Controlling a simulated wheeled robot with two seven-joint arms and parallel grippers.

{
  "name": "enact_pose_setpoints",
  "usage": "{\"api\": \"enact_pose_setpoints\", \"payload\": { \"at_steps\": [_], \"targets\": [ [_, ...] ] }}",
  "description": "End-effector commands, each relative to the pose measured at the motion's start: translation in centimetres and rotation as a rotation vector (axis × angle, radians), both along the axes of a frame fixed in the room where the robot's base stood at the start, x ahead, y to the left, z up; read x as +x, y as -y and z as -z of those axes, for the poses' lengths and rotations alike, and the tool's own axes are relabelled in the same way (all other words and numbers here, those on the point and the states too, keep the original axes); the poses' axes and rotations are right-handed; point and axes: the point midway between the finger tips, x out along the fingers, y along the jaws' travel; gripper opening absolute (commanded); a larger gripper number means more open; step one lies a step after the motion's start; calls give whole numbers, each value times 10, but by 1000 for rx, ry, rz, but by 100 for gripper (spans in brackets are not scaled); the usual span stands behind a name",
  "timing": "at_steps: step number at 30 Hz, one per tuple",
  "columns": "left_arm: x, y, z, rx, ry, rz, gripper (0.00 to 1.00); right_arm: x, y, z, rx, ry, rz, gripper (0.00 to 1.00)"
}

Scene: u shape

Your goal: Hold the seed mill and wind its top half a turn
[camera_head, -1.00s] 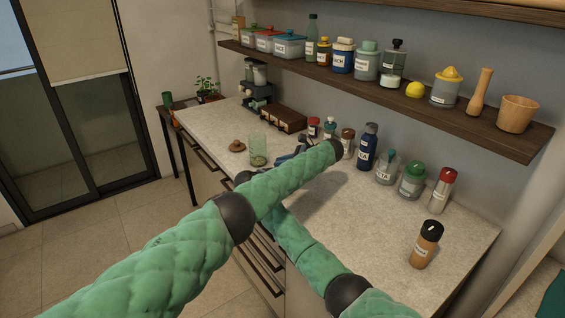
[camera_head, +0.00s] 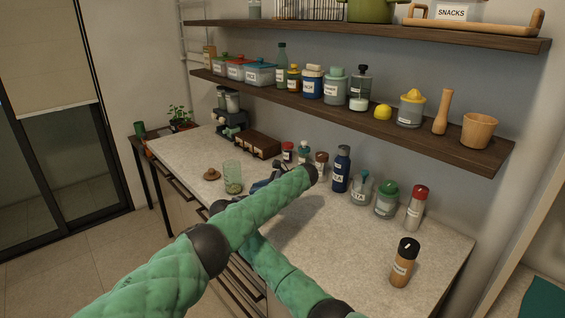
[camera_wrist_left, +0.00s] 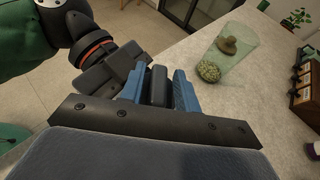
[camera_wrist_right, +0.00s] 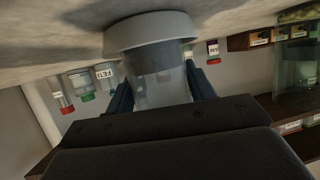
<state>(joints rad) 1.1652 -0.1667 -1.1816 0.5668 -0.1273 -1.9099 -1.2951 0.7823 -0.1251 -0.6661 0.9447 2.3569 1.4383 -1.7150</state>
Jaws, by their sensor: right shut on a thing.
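The seed mill (camera_wrist_right: 160,88) shows in the right wrist view as a clear grey cylinder with a wide pale end (camera_wrist_right: 150,30) against the counter. My right gripper (camera_wrist_right: 160,95) is shut on its body, blue fingers on either side. In the head view the mill and right gripper are largely hidden behind my left arm. My left gripper (camera_head: 268,183) is over the counter there; in the left wrist view its blue fingers (camera_wrist_left: 157,85) stand apart with a dark block between them. I cannot tell whether that block is the mill's top, or whether they touch it.
A glass jar (camera_head: 232,178) with seeds and a brown lid (camera_head: 211,174) stand close to the left of my grippers. Spice jars and a blue bottle (camera_head: 341,169) line the wall; a brown shaker (camera_head: 404,263) stands at front right. A shelf (camera_head: 330,108) hangs above.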

Motion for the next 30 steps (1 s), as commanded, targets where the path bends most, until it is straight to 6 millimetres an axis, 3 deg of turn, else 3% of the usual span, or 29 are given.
{"api": "enact_pose_setpoints", "payload": {
  "at_steps": [14,30],
  "targets": [
    [1,-6,1,4,0,214,40,1,4,0,-1,0,5,17],
    [0,-5,0,3,1,574,40,1,3,1,-2,0,4,17]
  ]
}}
